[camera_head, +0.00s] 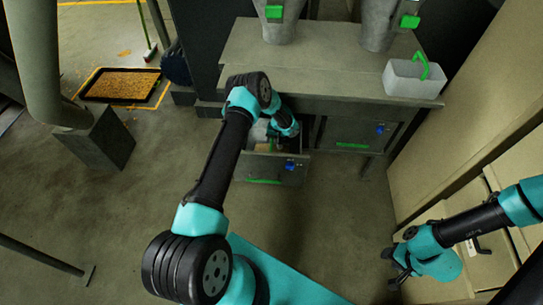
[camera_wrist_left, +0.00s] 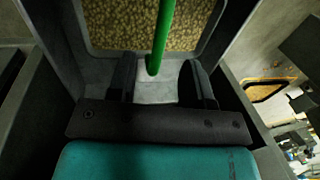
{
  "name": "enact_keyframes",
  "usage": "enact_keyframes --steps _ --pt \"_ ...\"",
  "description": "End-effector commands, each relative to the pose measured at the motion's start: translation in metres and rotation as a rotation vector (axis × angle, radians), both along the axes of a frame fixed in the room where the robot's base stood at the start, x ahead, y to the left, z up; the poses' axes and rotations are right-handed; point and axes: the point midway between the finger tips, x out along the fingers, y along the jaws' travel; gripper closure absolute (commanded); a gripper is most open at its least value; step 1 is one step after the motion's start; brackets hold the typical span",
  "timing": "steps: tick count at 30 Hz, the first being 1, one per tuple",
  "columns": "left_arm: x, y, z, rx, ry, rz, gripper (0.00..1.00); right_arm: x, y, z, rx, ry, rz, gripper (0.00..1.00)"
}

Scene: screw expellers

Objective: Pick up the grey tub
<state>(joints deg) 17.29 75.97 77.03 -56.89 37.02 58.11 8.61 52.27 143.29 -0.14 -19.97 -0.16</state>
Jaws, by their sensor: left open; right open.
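A light grey tub (camera_head: 405,88) with a green arched handle stands on the right end of the bench. My left arm reaches to the open drawer (camera_head: 282,170) under the bench; its gripper is mostly hidden there in the head view. In the left wrist view my left gripper (camera_wrist_left: 160,85) is open, its dark fingers on either side of a green bar (camera_wrist_left: 163,35). The bar stands in front of a grey-walled container (camera_wrist_left: 228,40) with a golden, grainy inside; I cannot tell whether the fingers touch the bar. My right gripper (camera_head: 398,265) is open and empty, low at the right.
The bench (camera_head: 330,62) carries two grey conical vessels (camera_head: 283,25) with green parts. A closed drawer (camera_head: 355,133) is right of the open one. Cabinets (camera_head: 470,130) line the right side. A tray of grain (camera_head: 122,85) lies on the floor at left. The middle floor is clear.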

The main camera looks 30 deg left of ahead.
Motion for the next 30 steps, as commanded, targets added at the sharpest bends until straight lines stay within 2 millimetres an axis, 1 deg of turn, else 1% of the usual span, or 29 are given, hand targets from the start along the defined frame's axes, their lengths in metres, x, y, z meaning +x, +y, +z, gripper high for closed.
enact_keyframes --steps 3,11,14,24,27,30 --pt "0.000 0.001 -0.005 0.001 -0.002 0.000 0.54 0.000 0.000 0.000 0.000 0.000 0.000 0.57" --pt "0.000 0.001 -0.005 0.000 -0.001 0.000 0.54 0.000 0.000 0.000 0.000 0.000 0.000 0.57" --pt "0.000 0.002 -0.009 0.000 -0.001 0.000 0.54 0.000 0.000 0.000 0.000 0.000 0.000 0.57" --pt "-0.004 0.008 -0.049 -0.001 0.000 -0.001 0.54 0.000 0.000 0.000 0.000 0.000 0.000 0.57" --pt "-0.004 0.010 -0.054 0.000 -0.001 0.000 0.54 0.000 0.000 0.000 0.000 0.000 0.000 0.57" --pt "-0.004 0.010 -0.054 0.000 -0.002 0.000 0.54 0.000 0.000 0.000 0.000 0.000 0.000 0.57"
